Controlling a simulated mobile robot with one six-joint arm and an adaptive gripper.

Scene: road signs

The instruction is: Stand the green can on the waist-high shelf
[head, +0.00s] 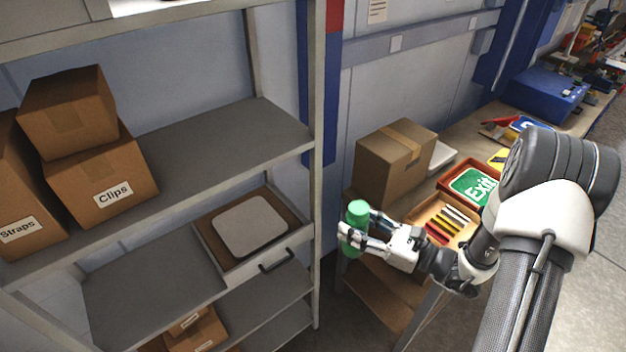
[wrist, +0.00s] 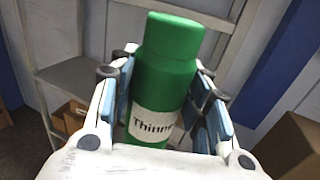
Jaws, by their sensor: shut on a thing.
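The green can (head: 357,211) is upright in my gripper (head: 362,236), in the air between the shelving unit and the workbench. In the wrist view the can (wrist: 170,65) stands between the finger pads, with a white label reading "Thinn…", the rest hidden. My gripper (wrist: 168,112) is shut on its sides. The grey shelving unit fills the left of the head view. Its upper visible shelf (head: 235,140) holds cardboard boxes at the left and is bare at the right. A lower shelf (head: 150,285) has a bare left part. I cannot tell which shelf is waist-high.
The unit's front post (head: 318,150) stands between shelves and can. The bench holds a cardboard box (head: 393,160), a red tray with an Exit sign (head: 472,187) and a wooden tray.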

